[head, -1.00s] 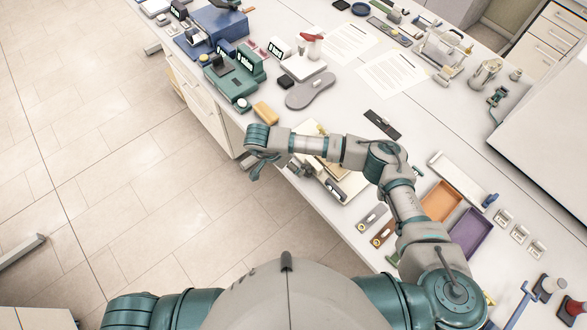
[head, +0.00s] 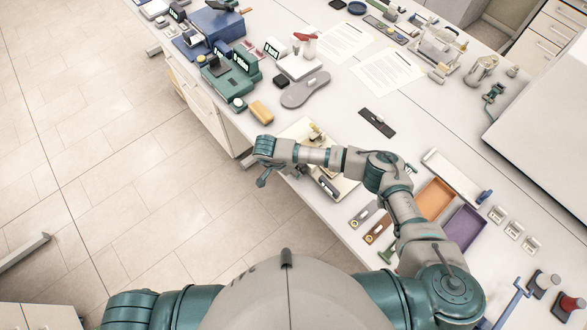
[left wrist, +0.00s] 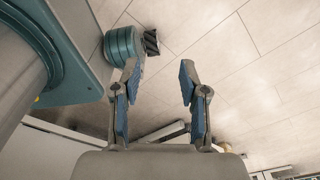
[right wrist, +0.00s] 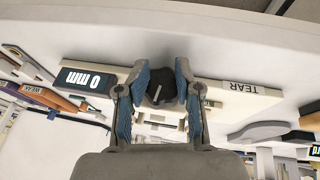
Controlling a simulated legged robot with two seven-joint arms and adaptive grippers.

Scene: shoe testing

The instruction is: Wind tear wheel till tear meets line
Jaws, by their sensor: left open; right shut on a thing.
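In the right wrist view the cream tear device (right wrist: 235,92), labelled TEAR, shows upside down. Its display (right wrist: 86,80) reads 0 mm. My right gripper (right wrist: 161,84) is shut around the dark wheel (right wrist: 156,92), which has a pale slanted mark on its face. The tear and the line cannot be made out. In the head view the device (head: 347,186) is at the table's front edge, partly hidden by my right arm.
A teal instrument (head: 228,82), yellow block (head: 262,112) and grey sole (head: 305,90) lie to the left on the table. Orange (head: 435,200) and purple (head: 462,232) trays lie to the right.

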